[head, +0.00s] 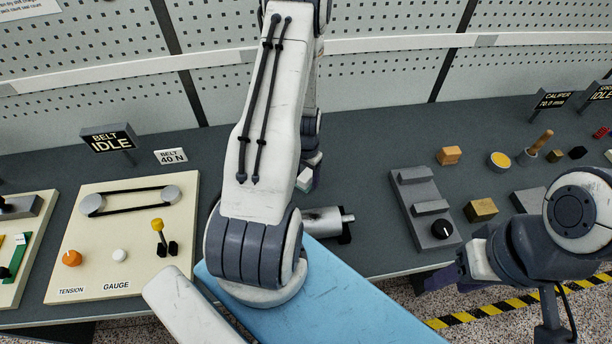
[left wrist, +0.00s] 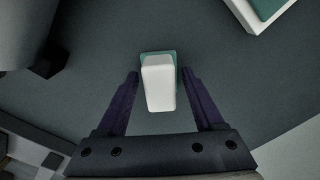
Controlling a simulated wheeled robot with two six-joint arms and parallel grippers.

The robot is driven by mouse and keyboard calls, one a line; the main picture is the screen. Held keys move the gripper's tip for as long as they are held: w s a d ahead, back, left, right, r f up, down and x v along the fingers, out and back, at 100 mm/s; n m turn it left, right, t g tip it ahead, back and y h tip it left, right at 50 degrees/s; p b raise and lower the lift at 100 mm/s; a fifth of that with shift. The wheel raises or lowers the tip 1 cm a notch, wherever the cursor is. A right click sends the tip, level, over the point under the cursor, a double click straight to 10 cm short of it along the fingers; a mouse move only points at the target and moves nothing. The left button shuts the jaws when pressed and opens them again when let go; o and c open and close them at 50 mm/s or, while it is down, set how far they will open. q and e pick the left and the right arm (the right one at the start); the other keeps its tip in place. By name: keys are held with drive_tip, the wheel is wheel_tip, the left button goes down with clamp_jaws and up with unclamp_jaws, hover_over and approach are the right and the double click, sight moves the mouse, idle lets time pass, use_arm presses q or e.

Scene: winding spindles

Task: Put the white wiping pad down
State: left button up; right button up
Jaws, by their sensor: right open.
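The white wiping pad (left wrist: 159,82) shows in the left wrist view as a white block with a teal layer at its far end. It sits between the two dark purple fingers of my left gripper (left wrist: 160,76), whose tips are at its sides. In the head view the white pad (head: 304,180) shows beside the left gripper (head: 315,176), behind my left arm, which hides much of it. I cannot tell whether the pad touches the table. My right gripper (head: 438,281) is open and empty at the table's front edge.
A silver cylinder (head: 323,221) lies near my left arm. The belt gauge board (head: 125,240) stands left, a grey fixture with a black knob (head: 441,229) right. A white-rimmed teal thing (left wrist: 262,12) shows in the left wrist view. Dark table (head: 362,150) is clear behind.

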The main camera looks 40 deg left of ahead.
sight(306, 175)
use_arm(q)
drive_tip(key=shift+r, duration=0.1)
drive_tip(key=shift+r, duration=0.15)
wheel_tip(306, 175, up, 12)
drive_tip(key=b, duration=0.3)
drive_tip(key=w+d+r+m, duration=0.15)
drive_tip(key=d+r, duration=0.35)
drive_tip(key=d, duration=0.5)
drive_tip(key=s+d+r+m, duration=0.1)
drive_tip(key=s+d+r, duration=0.1)
drive_tip(key=d, duration=0.4)
drive_tip(key=s+d+r+m, duration=0.2)
drive_tip(key=d, duration=0.3)
drive_tip(key=s+d+r+m+h, duration=0.1)
drive_tip(key=s+d+r+m, duration=0.2)
drive_tip(key=s+d, duration=0.7)
drive_tip(key=s+r, duration=0.2)
drive_tip(key=s, duration=0.1)
drive_tip(key=shift+s+m, duration=0.3)
drive_tip(key=shift+m, duration=0.05)
